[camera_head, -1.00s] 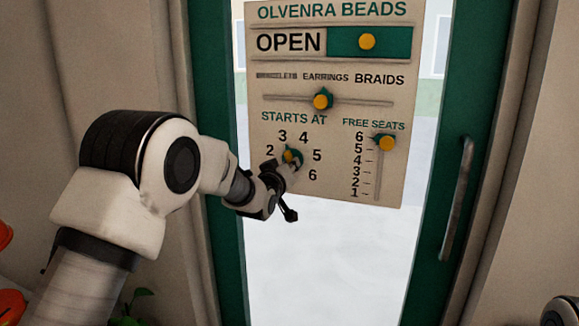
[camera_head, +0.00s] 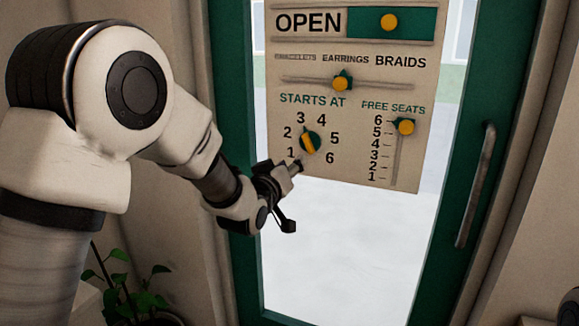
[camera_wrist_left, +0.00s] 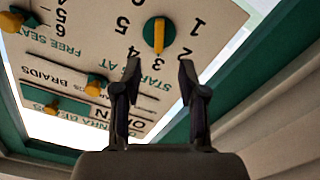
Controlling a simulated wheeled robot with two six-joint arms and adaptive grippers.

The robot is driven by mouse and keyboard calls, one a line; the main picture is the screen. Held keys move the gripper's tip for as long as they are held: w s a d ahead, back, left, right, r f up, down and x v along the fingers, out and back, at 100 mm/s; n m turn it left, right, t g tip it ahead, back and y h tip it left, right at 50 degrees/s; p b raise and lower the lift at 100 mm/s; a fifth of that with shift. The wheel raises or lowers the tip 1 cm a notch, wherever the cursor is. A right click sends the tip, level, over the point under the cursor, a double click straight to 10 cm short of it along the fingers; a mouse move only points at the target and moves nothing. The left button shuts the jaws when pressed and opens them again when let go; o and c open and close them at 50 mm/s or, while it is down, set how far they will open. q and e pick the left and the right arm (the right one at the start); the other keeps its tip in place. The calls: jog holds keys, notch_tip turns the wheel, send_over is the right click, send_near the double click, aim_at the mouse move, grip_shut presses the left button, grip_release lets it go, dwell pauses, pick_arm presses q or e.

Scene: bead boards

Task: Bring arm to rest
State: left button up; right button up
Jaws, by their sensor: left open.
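My left gripper (camera_head: 287,168) is open and empty, just below and left of the yellow-and-green dial (camera_head: 310,142) under "STARTS AT". In the left wrist view, the gripper's two fingers (camera_wrist_left: 159,66) stand apart, with the dial (camera_wrist_left: 159,36) beyond their tips and a gap between. The dial's yellow bar lines up with the 3. The cream sign board (camera_head: 410,165) hangs on the glass door. My right gripper is out of view.
Yellow-knobbed sliders sit at OPEN (camera_head: 389,22), EARRINGS (camera_head: 341,83) and FREE SEATS 6 (camera_head: 405,126). A metal door handle (camera_head: 476,185) is at the right. A potted plant (camera_head: 125,290) stands below my left arm. The glass below the board is clear.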

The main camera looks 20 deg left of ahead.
pick_arm(q)
jog(key=shift+s, duration=0.1)
dwell(0.3)
jog(key=s+f+g+p, duration=0.1)
jog(key=s+f+g, duration=0.15)
jog(key=f, duration=0.95)
jog(key=s+f+g+p, duration=0.1)
jog(key=s+f+g, duration=0.15)
jog(key=f, duration=0.95)
jog(key=s+f+g, duration=0.4)
jog(key=s+f, duration=0.5)
jog(key=f, duration=0.3)
jog(key=s+f+m+g, duration=0.2)
jog(key=s+f+g, duration=0.2)
jog(key=s, duration=1)
jog(key=s+a+f+m+g+p, duration=0.1)
jog(key=s+f+g, duration=0.4)
jog(key=s, duration=1)
jog(key=shift+s+f+m+y, duration=0.3)
jog(key=shift+f+m, duration=0.3)
jog(key=shift+f, duration=0.15)
